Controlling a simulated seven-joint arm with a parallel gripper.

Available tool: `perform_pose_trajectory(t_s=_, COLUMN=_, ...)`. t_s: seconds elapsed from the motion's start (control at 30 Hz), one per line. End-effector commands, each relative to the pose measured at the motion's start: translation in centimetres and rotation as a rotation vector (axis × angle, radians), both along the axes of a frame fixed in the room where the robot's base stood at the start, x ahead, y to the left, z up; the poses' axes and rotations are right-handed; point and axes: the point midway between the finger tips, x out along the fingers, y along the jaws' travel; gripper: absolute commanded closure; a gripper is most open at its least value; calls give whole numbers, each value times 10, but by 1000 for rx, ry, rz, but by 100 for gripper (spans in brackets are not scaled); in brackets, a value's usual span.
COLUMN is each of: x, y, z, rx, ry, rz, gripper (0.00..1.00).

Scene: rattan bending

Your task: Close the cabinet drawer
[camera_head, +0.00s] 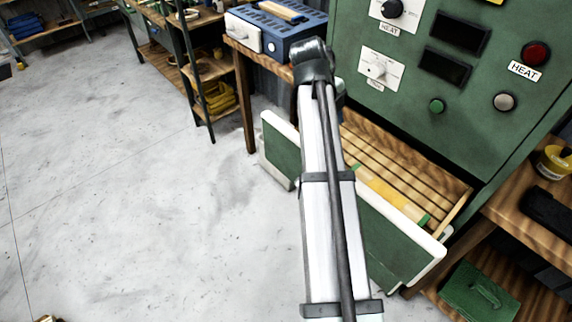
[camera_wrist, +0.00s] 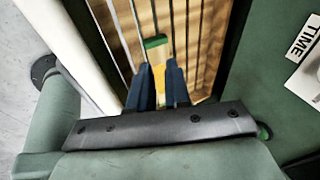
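The cabinet drawer (camera_head: 408,245) is pulled out from the green cabinet (camera_head: 412,112). It has a green front with white edges and a slatted wooden inside. The cylinder's green end (camera_wrist: 155,42) shows just beyond the fingertips. I cannot tell whether they touch the drawer.
A wooden shelf unit (camera_head: 515,215) stands close on the drawer's right, with a green case (camera_head: 478,292) on its lower board. A blue and white device (camera_head: 275,32) sits on a table at the left. Grey floor (camera_head: 130,200) lies open to the left.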

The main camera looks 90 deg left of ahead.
Motion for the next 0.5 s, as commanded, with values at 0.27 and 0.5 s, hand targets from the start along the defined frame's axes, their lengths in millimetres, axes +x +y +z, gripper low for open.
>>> perform_pose_trajectory(t_s=0.27, x=-107, y=18, z=26, rx=102, ry=-143, rz=33, gripper=100)
perform_pose_trajectory(t_s=0.5, x=-184, y=-30, z=-14, rx=29, ry=-239, rz=51, gripper=100)
